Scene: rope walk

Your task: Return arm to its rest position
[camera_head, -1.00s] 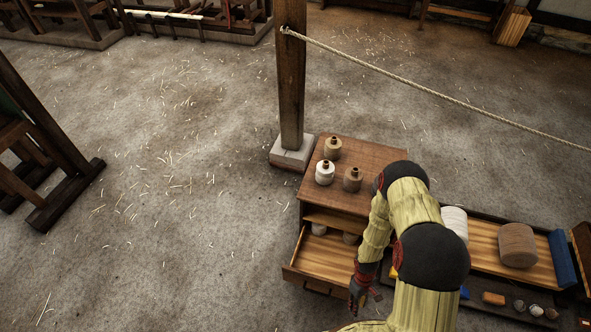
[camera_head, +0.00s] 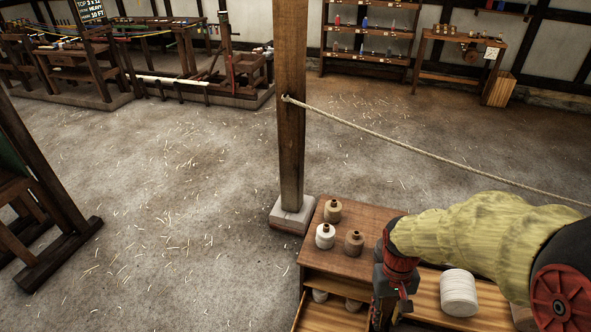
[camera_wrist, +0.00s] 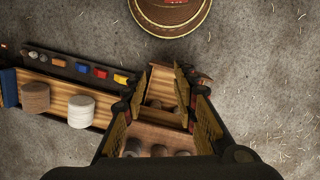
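My gripper (camera_head: 385,300) hangs at the end of my arm at the lower right of the head view, in front of the wooden cabinet. In the wrist view its two fingers (camera_wrist: 160,88) stand apart with nothing held between them. The cabinet (camera_head: 337,262) shows below and beyond the fingers. My arm reaches in from the right edge of the head view, bent, with the gripper pointing down.
Three spools, one of them white (camera_head: 325,236), stand on the cabinet top. A post (camera_head: 291,120) rises behind it, with a rope (camera_head: 400,150) running right. Open floor lies left.

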